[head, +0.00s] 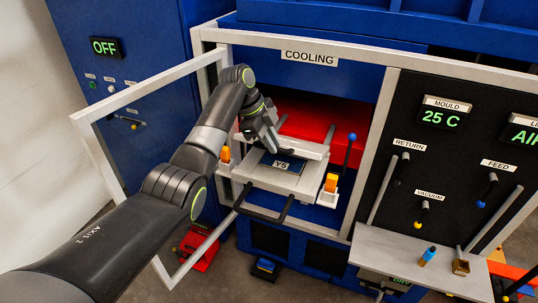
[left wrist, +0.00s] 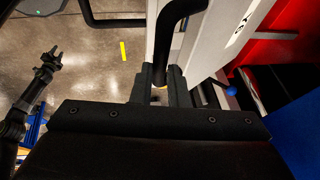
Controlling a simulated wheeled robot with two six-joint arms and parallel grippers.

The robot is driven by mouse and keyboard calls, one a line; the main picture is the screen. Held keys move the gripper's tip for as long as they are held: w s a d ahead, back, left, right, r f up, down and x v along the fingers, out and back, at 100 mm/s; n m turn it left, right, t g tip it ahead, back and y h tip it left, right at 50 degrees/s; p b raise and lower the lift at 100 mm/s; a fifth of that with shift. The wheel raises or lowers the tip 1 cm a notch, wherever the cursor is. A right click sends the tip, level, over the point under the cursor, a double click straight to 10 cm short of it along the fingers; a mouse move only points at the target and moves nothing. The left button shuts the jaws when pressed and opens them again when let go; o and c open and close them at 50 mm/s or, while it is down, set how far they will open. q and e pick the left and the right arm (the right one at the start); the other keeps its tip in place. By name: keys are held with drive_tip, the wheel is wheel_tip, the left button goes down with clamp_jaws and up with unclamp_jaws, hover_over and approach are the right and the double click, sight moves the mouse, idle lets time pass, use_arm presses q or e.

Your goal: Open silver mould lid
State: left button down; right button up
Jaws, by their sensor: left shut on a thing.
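The silver mould (head: 272,182) sits on a carriage in front of the red bay under the COOLING sign. My left gripper (head: 284,149) reaches over the mould from the left. In the left wrist view its fingers (left wrist: 160,92) are shut on a black bent handle (left wrist: 166,45) beside the pale lid. The exact grip point is partly hidden in the head view. My right gripper (left wrist: 52,60) appears at the left of the left wrist view, apart from the mould, with its fingers spread.
A pale frame door (head: 150,95) stands open at the left, close to my left arm. Orange blocks (head: 331,183) flank the mould, with a blue-knobbed lever (head: 350,150) at its right. A shelf (head: 420,258) holds small items.

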use_arm(q)
drive_tip(key=shift+w+d+r, duration=0.25)
drive_tip(key=shift+w+r, duration=0.5)
drive_tip(key=shift+r, duration=0.2)
